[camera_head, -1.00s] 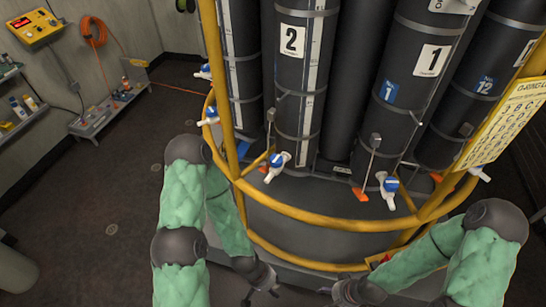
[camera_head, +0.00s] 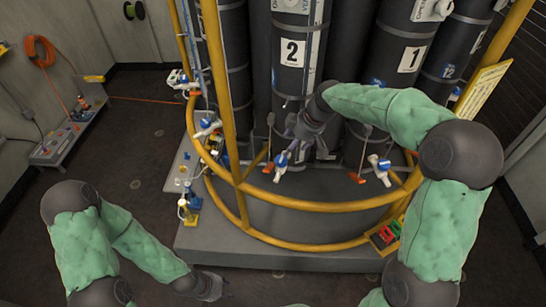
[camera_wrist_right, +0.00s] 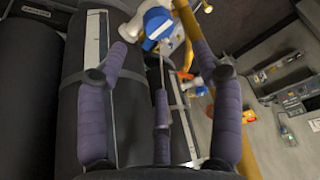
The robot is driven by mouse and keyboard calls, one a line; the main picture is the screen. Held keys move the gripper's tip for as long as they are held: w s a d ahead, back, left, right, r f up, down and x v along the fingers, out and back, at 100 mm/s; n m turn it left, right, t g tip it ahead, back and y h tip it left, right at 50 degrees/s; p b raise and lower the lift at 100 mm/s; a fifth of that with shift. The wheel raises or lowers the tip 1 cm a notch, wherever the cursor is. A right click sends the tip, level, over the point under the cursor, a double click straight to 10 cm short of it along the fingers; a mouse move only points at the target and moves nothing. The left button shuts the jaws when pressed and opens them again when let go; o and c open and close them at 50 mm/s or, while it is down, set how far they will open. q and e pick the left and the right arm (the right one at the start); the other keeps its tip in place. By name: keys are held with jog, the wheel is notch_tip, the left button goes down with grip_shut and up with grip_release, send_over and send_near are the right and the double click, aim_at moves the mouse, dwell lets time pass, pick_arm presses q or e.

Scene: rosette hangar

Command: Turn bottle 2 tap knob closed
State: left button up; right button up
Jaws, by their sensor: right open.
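Bottle 2 (camera_head: 290,75) is a tall black cylinder with a white "2" label, standing behind the yellow rail. Its tap has a blue knob (camera_head: 281,160) on a white body, low at the bottle's front. A blue knob on a white tap also shows at the top of the right wrist view (camera_wrist_right: 157,22). My right gripper (camera_head: 292,136) is open, just above and right of bottle 2's knob; I cannot tell if it touches. In the wrist view its purple fingers (camera_wrist_right: 155,50) are spread with the knob beyond them. My left gripper (camera_head: 212,288) hangs low at the front, away from the bottles, its jaws unclear.
Bottle 1 (camera_head: 408,55) stands to the right with its own blue-knobbed tap (camera_head: 382,165). Another tap (camera_head: 208,125) is to the left. The yellow rail (camera_head: 300,206) curves in front of the bottles. Open floor lies at left.

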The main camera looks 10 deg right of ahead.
aim_at(282, 159)
jog(key=x, duration=0.9)
jog(key=shift+w+a+f+b, duration=0.1)
jog(key=shift+f+b, duration=0.25)
jog(key=shift+f, duration=0.05)
jog(key=shift+c, duration=0.3)
jog(key=c, duration=1)
